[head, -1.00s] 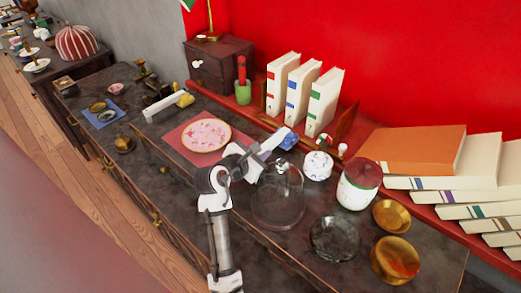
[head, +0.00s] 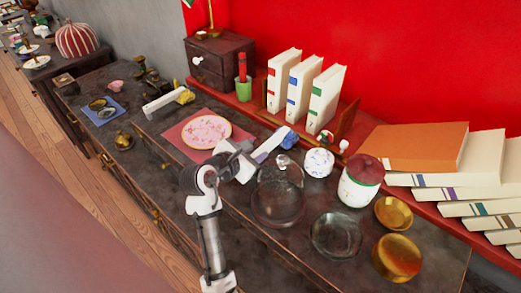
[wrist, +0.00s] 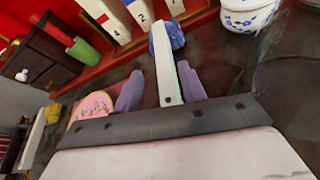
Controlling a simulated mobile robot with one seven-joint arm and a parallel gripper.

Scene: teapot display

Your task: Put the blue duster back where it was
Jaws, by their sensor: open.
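The blue duster has a blue head (head: 289,139) and a pale handle (wrist: 164,68). It lies on the dark cabinet top, between the pink plate and the white blue-patterned pot. The handle points toward my gripper (head: 259,156). In the wrist view, my gripper (wrist: 158,72) is open, with its two lavender fingers on either side of the handle. The blue head (wrist: 175,36) lies beyond the fingertips. I cannot tell whether the fingers touch the handle. A yellow duster (head: 184,97) with a white handle lies behind the plate to the left.
A glass dome (head: 277,200) stands just right of my gripper, with the patterned pot (head: 319,163) and a red-lidded jar (head: 361,182) further right. The pink plate (head: 206,131) sits on a red mat (head: 180,143) to the left. Upright books (head: 323,100) stand on the red ledge behind.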

